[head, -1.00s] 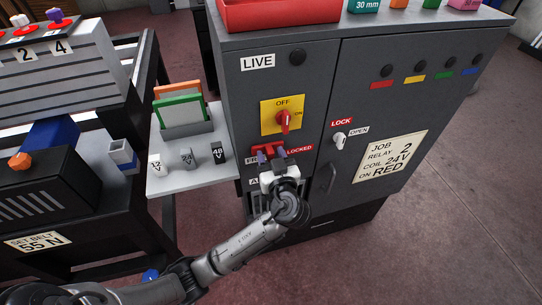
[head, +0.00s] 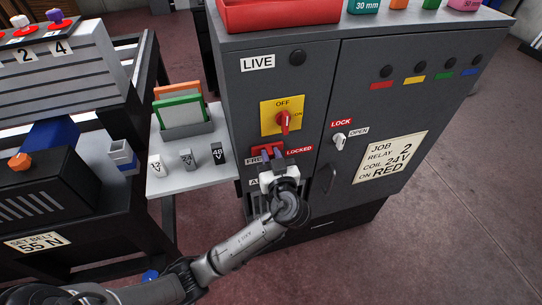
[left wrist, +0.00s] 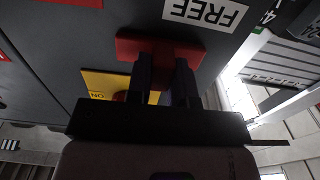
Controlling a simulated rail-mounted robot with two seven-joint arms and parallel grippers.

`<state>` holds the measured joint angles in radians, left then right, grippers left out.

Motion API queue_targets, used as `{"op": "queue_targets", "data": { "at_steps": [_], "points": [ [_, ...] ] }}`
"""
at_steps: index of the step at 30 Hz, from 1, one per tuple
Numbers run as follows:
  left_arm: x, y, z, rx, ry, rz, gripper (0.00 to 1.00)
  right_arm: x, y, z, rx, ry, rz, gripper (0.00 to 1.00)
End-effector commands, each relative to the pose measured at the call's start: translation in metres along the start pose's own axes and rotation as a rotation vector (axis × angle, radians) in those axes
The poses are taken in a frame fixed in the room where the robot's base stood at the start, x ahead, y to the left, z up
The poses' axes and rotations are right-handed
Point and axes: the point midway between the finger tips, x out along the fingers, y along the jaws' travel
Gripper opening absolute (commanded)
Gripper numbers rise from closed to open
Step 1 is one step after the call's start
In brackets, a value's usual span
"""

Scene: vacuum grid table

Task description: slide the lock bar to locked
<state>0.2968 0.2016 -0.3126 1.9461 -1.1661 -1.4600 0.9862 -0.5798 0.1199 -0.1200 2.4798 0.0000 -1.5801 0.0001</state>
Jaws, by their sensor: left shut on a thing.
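The red lock bar (head: 271,152) is on the front of the grey cabinet, below the rotary switch, between the FREE label (head: 255,160) and the LOCKED label (head: 299,151). My left gripper (head: 272,161) is at the bar and shut on it. In the left wrist view, where the lettering is upside down, the red bar (left wrist: 128,48) lies across the fingertips (left wrist: 165,62). The FREE label (left wrist: 205,12) is close beside it there. The fingers hide part of the bar. My right gripper is not in view.
The red rotary switch (head: 284,121) on its yellow plate sits just above the bar. A LOCK/OPEN knob (head: 339,138) and a door handle (head: 329,178) are to the right. A side shelf (head: 205,178) with relay blocks and cards stands to the left.

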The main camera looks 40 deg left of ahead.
Motion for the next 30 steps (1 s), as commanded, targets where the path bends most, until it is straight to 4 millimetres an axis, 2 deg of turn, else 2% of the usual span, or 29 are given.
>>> {"op": "queue_targets", "data": {
  "at_steps": [5, 12, 16, 26, 27, 30],
  "points": [
    [0.0, 0.003, 0.001, -0.001, -0.001, 0.0, 0.0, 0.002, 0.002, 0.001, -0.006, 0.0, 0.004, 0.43],
    [0.0, 0.04, 0.004, -0.003, -0.002, -0.001, 0.0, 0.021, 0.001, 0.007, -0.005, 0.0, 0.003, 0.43],
    [0.0, 0.053, 0.002, -0.002, -0.002, -0.001, 0.0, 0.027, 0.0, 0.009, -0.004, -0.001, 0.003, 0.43],
    [0.0, 0.056, 0.0, 0.0, 0.0, 0.0, 0.0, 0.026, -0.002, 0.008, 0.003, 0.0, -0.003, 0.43],
    [0.0, 0.056, 0.0, 0.0, 0.0, 0.0, 0.23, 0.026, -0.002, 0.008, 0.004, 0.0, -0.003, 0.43],
    [0.0, 0.056, 0.0, 0.0, 0.0, 0.0, 0.32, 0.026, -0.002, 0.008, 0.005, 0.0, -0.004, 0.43]
  ]
}}
